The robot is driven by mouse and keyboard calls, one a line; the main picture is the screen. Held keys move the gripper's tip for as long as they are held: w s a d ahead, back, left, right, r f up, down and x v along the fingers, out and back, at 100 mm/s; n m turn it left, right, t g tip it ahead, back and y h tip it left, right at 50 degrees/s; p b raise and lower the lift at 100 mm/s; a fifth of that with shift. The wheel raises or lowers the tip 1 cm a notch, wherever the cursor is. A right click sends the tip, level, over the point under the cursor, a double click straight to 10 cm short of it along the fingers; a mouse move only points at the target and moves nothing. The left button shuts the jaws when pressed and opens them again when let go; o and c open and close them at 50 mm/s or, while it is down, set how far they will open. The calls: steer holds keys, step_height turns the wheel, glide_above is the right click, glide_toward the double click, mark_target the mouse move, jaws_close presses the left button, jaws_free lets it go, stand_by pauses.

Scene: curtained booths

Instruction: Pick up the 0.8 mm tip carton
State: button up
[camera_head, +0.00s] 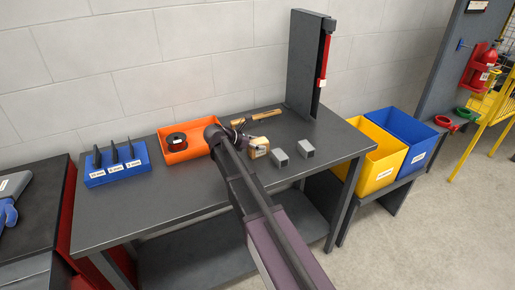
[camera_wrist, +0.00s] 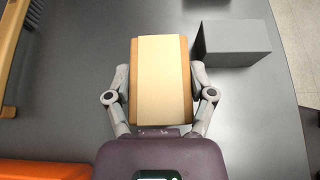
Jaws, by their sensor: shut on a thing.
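A small brown carton (camera_wrist: 163,80) with a pale strip along its top is between the two fingers of my gripper (camera_wrist: 160,95) in the wrist view. The fingers press on its left and right sides. In the head view the carton (camera_head: 259,147) is on or just above the dark table, at the end of my arm; I cannot tell whether it touches the tabletop. My gripper (camera_head: 243,137) is partly hidden behind my arm there. A size marking on the carton is not readable.
A grey block (camera_wrist: 236,43) stands close to the carton's right; a second grey block (camera_head: 306,149) is farther right. An orange tray (camera_head: 196,154) with a dark spool is left. A wooden-handled tool (camera_head: 258,117) lies behind. A blue holder (camera_head: 118,174) stands at the table's left.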

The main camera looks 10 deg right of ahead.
mark_target(258, 141)
steer(key=shift+r, duration=0.15)
step_height(258, 141, up, 10)
steer(key=p, duration=1)
stand_by(0.7)
